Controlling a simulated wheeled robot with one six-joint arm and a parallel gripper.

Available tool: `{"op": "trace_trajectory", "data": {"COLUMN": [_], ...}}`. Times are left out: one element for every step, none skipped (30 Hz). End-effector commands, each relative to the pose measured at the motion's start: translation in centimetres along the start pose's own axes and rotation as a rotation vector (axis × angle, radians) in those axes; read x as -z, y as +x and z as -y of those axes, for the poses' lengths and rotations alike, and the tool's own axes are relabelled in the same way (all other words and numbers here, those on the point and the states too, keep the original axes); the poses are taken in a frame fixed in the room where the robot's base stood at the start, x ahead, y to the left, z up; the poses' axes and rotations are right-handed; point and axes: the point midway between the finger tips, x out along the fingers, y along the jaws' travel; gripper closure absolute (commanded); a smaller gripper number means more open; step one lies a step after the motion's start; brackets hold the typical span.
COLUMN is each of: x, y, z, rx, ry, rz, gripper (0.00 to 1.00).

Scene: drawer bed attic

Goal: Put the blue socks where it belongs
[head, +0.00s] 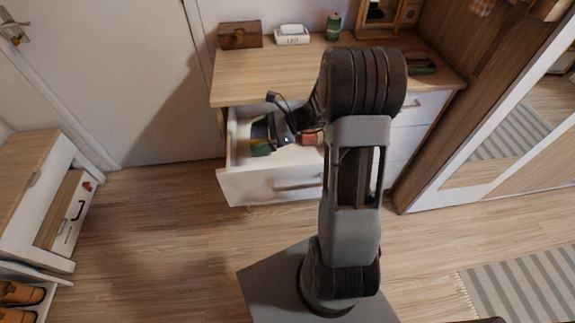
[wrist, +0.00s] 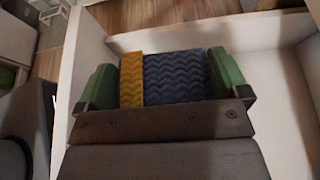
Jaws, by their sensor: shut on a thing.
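The blue socks (wrist: 177,76), a ribbed dark blue bundle with a mustard-yellow band at its left side, are between the green fingers of my gripper (wrist: 163,82). My gripper is shut on them, one finger at each side. In the head view my gripper (head: 268,142) is low inside the open white top drawer (head: 250,186) of the dresser, at its left part. The drawer's white walls (wrist: 283,105) surround the gripper in the wrist view. Whether the socks touch the drawer floor I cannot tell. The head view hardly shows the socks.
A small red thing (head: 311,138) is in the drawer, right of my gripper. The dresser top (head: 270,72) bears a wooden box (head: 240,35), a white tissue box (head: 292,35) and a green spool (head: 333,27). A low shoe cabinet (head: 35,190) stands left; the floor between is clear.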

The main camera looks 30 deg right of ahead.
Motion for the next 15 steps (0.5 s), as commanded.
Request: {"op": "trace_trajectory", "data": {"x": [1.2, 1.5, 1.9, 2.2, 2.7, 3.4, 4.0, 4.5, 5.1, 5.6, 6.0, 6.4, 6.8, 7.0, 7.3], "y": [0.5, 0.6, 0.8, 0.9, 1.1, 1.4, 1.7, 1.9, 2.2, 2.4, 2.5, 2.8, 2.9, 3.0, 3.1], "z": [0.0, 0.0, 0.0, 0.0, 0.0, 0.0, 0.0, 0.0, -0.1, 0.0, 0.0, -0.1, -0.1, -0.1, 0.0], "rx": [0.000, 0.000, 0.000, 0.000, -0.001, -0.001, -0.001, -0.001, -0.002, -0.001, -0.002, -0.003, -0.003, -0.003, -0.003], "ry": [0.000, -0.001, -0.001, 0.000, 0.001, 0.003, 0.003, 0.003, 0.003, 0.002, 0.003, 0.001, 0.000, 0.000, 0.000], "rz": [0.000, 0.001, 0.001, 0.001, 0.001, 0.002, 0.002, 0.002, 0.001, 0.001, 0.001, 0.000, 0.000, 0.001, 0.001], "gripper": [0.30, 0.30, 0.30, 0.30, 0.30, 0.30, 0.30, 0.30, 0.30, 0.30, 0.30, 0.30, 0.30, 0.30, 0.30]}}
